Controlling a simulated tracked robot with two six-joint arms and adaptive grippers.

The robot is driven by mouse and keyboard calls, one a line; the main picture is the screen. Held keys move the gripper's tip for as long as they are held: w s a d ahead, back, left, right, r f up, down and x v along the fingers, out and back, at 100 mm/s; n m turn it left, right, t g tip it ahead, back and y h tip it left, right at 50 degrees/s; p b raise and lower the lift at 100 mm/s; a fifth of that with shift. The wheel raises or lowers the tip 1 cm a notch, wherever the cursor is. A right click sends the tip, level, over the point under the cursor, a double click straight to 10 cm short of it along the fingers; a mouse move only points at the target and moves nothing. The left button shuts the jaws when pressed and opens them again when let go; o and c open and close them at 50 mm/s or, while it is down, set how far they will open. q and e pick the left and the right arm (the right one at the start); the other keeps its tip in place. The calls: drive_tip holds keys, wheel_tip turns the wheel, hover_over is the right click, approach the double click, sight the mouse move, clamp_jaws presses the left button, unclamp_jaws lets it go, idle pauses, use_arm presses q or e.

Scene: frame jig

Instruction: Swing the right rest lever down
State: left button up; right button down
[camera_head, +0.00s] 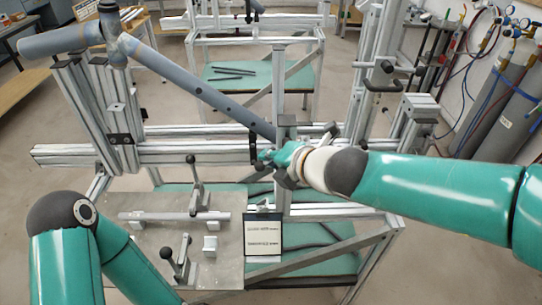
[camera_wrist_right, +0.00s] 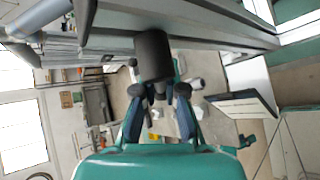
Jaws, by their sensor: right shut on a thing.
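The right rest lever (camera_head: 253,144) is a dark bar beside the upright post at the middle of the frame jig (camera_head: 180,153). Its black cylindrical grip (camera_wrist_right: 153,55) fills the space between the fingers in the right wrist view. My right gripper (camera_head: 266,158) reaches in from the right and is shut on the lever; it also shows in the right wrist view (camera_wrist_right: 159,91). The gripper partly hides the lever's lower end in the head view. My left arm is bent at the lower left, and its gripper is out of view.
A grey tube frame (camera_head: 190,85) slants across the jig just above the right gripper. Below, a metal plate (camera_head: 140,255) carries toggle clamps (camera_head: 180,258) and a rod (camera_head: 170,216). A sign (camera_head: 263,234) stands beside it. Gas cylinders (camera_head: 505,115) stand at the right wall.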

drive_tip(key=shift+s+a+f, duration=0.2)
drive_tip(key=shift+s+f, duration=0.05)
drive_tip(key=shift+f, duration=0.15)
drive_tip(key=c, duration=1.2)
unclamp_jaws()
drive_tip(key=shift+a+r, duration=0.15)
drive_tip(key=shift+r, duration=0.05)
drive_tip(key=shift+d, duration=0.2)
drive_tip(key=shift+w+r, duration=0.1)
